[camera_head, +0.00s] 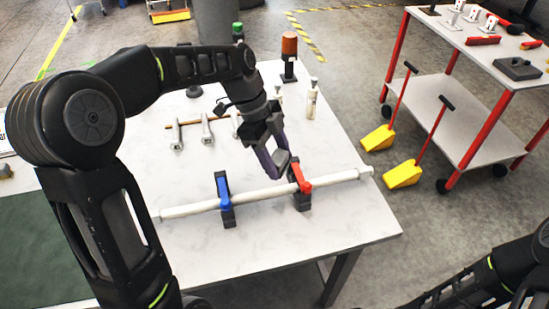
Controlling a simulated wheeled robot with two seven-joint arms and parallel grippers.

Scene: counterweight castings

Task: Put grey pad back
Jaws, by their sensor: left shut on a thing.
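My left gripper (274,170) hangs over the white table (330,228), just behind a long white bar, near its red clamp. It is shut on a small grey piece (282,158), which looks like the grey pad; the fingers hide part of it. I cannot tell whether the piece touches the clamp. The white bar (258,194) lies across a blue clamp (224,192) and a red clamp (300,184) on dark bases. My right arm shows at the bottom right, but its gripper is out of view.
Metal bolt-like parts (207,132) and a white bottle (312,100) stand further back, near an orange beacon (289,47). A red-legged cart (490,45) holds tools at the right. Yellow wedges (403,175) with handles stand beside it. The table's front right is clear.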

